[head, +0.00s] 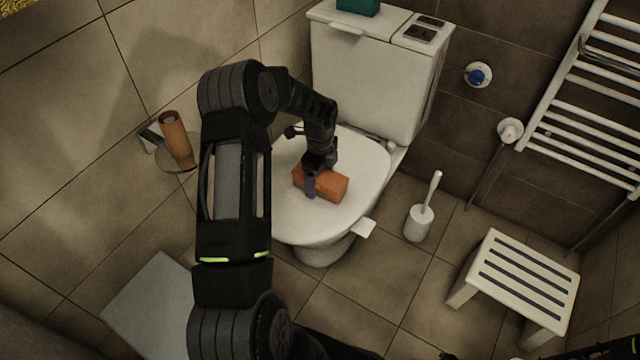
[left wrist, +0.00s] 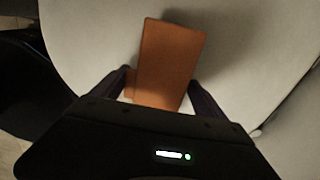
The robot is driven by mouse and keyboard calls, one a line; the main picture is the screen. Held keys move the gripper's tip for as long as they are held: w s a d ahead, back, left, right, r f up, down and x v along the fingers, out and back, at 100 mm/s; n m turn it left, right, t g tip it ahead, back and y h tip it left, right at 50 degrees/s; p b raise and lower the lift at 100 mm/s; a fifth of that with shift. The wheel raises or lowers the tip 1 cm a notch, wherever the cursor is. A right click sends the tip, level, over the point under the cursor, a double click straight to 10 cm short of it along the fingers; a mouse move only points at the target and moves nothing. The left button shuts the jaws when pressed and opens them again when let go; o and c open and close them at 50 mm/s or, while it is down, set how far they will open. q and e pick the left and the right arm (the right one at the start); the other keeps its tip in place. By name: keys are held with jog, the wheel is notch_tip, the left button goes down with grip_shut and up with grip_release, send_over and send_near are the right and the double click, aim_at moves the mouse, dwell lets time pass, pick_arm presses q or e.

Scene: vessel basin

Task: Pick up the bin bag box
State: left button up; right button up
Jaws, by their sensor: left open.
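The bin bag box, an orange block (head: 326,185), lies on the closed white toilet lid (head: 365,160). In the left wrist view the orange box (left wrist: 168,62) reaches away from me between the fingers. My left gripper (head: 312,182) is over the box from above and hides part of it. In the left wrist view the left gripper (left wrist: 158,88) is open, with one dark finger on each side of the box's near end. I cannot tell whether either finger touches it. The right gripper does not show clearly.
A brown cylinder (head: 176,139) stands on a small round surface at the left wall. A toilet brush (head: 419,222) and a white slatted stool (head: 524,280) stand on the floor to the right. A towel rail (head: 580,130) is on the right wall. A teal box (head: 358,6) sits on the cistern.

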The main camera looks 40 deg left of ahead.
aim_at(320, 175)
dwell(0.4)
pick_arm(q)
jog(key=c, duration=1.3)
jog(key=shift+o, duration=0.2)
jog(key=shift+r, duration=0.2)
jog(key=shift+c, duration=0.8)
notch_tip(320, 175, up, 10)
jog(key=shift+f+p, duration=0.2)
jog(key=shift+p, duration=0.55)
